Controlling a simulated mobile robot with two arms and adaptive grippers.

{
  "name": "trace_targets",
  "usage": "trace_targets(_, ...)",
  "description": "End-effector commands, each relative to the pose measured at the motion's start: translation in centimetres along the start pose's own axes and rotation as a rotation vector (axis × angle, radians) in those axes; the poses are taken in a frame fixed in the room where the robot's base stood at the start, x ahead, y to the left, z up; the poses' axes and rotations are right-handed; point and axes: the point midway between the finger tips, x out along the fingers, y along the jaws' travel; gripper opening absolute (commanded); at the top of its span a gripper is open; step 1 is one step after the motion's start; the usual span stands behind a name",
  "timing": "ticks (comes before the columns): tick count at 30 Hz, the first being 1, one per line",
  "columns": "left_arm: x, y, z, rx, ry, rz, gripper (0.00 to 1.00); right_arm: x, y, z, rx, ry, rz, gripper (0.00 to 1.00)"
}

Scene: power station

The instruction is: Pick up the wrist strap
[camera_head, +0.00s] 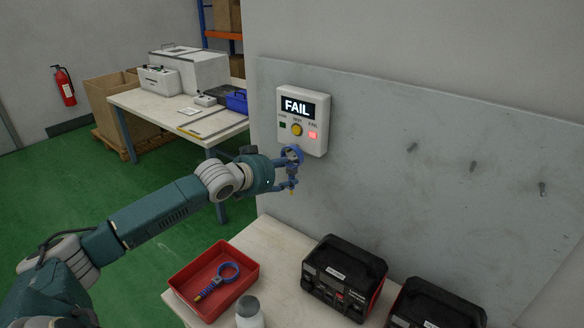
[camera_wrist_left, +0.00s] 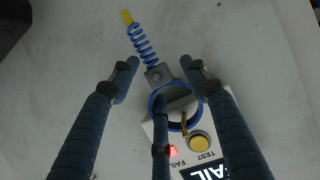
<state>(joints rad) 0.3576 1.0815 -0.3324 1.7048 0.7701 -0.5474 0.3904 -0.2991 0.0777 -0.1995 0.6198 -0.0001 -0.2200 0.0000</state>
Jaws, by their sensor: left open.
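A blue wrist strap (camera_head: 291,153) with a ring, a coiled cord and a yellow plug hangs at the lower edge of the white tester (camera_head: 303,118), which shows FAIL. My left gripper (camera_head: 287,174) is at this strap, open. In the left wrist view the strap's grey clasp (camera_wrist_left: 159,74) lies between the spread fingertips, with the blue coil (camera_wrist_left: 142,45) beyond them. Whether a finger touches it, I cannot tell. A finger partly hides the ring. A second blue strap (camera_head: 227,271) lies in the red tray (camera_head: 252,284). My right gripper is not in view.
The tester is on a grey wall panel (camera_head: 450,130). Below, a light bench (camera_head: 278,240) carries the red tray, a bottle (camera_head: 249,312) and two black cases (camera_head: 344,277). Another table (camera_head: 160,105) with equipment stands at back left. Green floor is free at left.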

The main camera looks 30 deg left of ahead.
Motion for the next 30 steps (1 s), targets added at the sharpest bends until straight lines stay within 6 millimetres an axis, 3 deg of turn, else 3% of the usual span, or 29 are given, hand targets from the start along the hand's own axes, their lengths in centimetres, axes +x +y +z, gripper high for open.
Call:
trace_targets(7,0.1,0.0,0.1,0.001,0.0,-0.001,0.44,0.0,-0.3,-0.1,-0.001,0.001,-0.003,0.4)
trace_targets(13,0.1,0.0,0.1,0.001,-0.001,-0.001,0.06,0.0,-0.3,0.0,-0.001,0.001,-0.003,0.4)
trace_targets(25,0.1,0.0,0.1,0.001,-0.002,0.0,0.02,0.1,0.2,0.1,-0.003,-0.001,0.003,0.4)
trace_targets(30,-0.3,-0.1,-1.0,0.003,0.002,-0.001,0.02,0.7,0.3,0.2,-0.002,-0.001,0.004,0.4)
